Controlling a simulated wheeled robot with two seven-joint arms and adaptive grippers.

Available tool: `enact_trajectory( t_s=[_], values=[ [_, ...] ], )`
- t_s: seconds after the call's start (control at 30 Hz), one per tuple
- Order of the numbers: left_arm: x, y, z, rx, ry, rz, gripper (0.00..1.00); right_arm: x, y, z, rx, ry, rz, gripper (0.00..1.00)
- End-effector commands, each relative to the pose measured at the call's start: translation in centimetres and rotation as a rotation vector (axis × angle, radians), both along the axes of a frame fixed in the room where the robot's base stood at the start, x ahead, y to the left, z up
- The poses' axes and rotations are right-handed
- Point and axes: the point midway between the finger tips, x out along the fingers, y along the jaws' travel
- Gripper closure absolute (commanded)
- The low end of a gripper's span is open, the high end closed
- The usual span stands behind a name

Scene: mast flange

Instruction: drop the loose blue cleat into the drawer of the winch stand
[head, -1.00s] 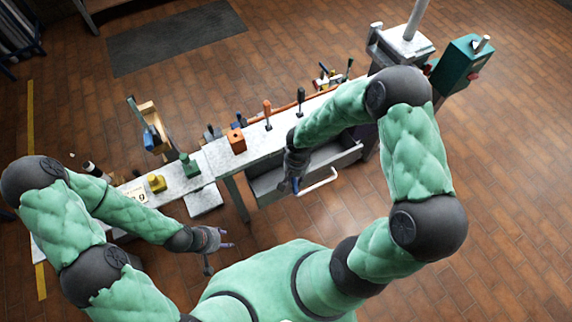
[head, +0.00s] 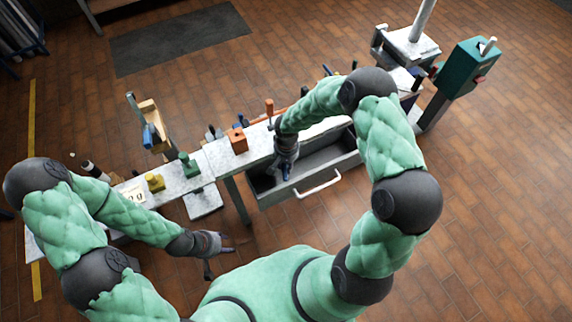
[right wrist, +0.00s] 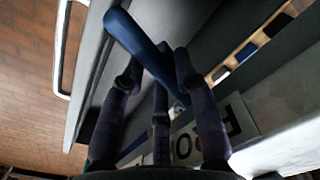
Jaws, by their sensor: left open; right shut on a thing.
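The blue cleat (right wrist: 145,45) is a smooth, long piece held between the fingers of my right gripper (right wrist: 155,80), which is shut on it. In the head view my right gripper (head: 286,172) points down over the left part of the open drawer (head: 342,177) of the winch stand. The cleat is small and partly hidden by the fingers there. The drawer is grey with a pale bar handle (head: 318,186) on its front. My left gripper (head: 222,255) is open and empty, low in front of the bench, away from the drawer.
The bench top carries an orange block (head: 237,141), a green piece (head: 189,164) and a yellow piece (head: 155,182). An upright wooden holder (head: 152,125) stands behind them. A teal box on a post (head: 468,62) stands at the right. Floor in front of the drawer is clear.

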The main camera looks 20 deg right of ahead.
Motion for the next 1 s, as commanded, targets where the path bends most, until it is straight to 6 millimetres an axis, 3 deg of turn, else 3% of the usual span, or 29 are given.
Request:
enact_trajectory(
  t_s=[0.27, 0.3, 0.33, 0.77, 1.0],
  values=[
    [0.0, 0.0, -0.3, 0.0, 0.0, 0.0, 0.54, 0.0, 0.0, -0.3, 0.0, 0.0, 0.0, 1.0],
    [0.0, 0.0, -0.4, 0.0, 0.0, 0.0, 0.54, 0.0, 0.0, -0.3, 0.0, 0.0, 0.0, 0.67],
    [0.0, 0.0, -0.3, 0.0, 0.0, 0.0, 0.54, 0.0, 0.0, -0.2, 0.0, 0.0, 0.0, 0.6],
    [0.0, 0.0, 0.1, 0.0, 0.0, 0.0, 0.54, 0.0, 0.0, 0.2, 0.0, 0.0, 0.0, 0.6],
    [0.0, 0.0, 2.2, 0.0, 0.0, 0.0, 0.54, 0.1, -0.1, 4.3, -0.001, -0.003, 0.0, 0.6]
  ],
)
